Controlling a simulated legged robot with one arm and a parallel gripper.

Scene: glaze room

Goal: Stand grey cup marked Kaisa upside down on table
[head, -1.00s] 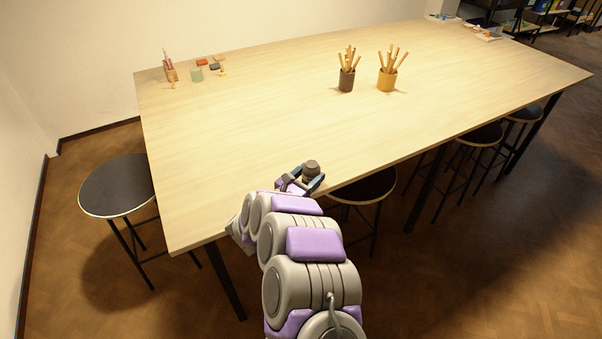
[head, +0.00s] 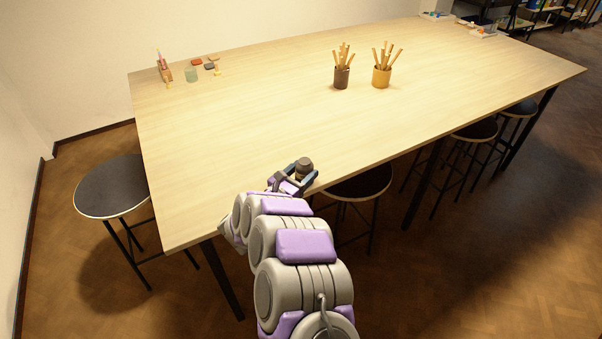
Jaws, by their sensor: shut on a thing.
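My gripper (head: 301,175) is at the near edge of the long wooden table (head: 240,130), its two dark fingers closed around a small grey-brown cup (head: 304,163). The cup's upper part shows between the fingers; its lower part is hidden by the gripper. I cannot tell from this view which end of the cup is up, or whether it touches the table. No name can be read on it.
A dark pot (head: 341,77) and a yellow pot (head: 381,76) of wooden tools stand toward the back. A greenish cup (head: 191,75) and small items are at the back left. Black stools (head: 112,184) line the edges. The table's middle is clear.

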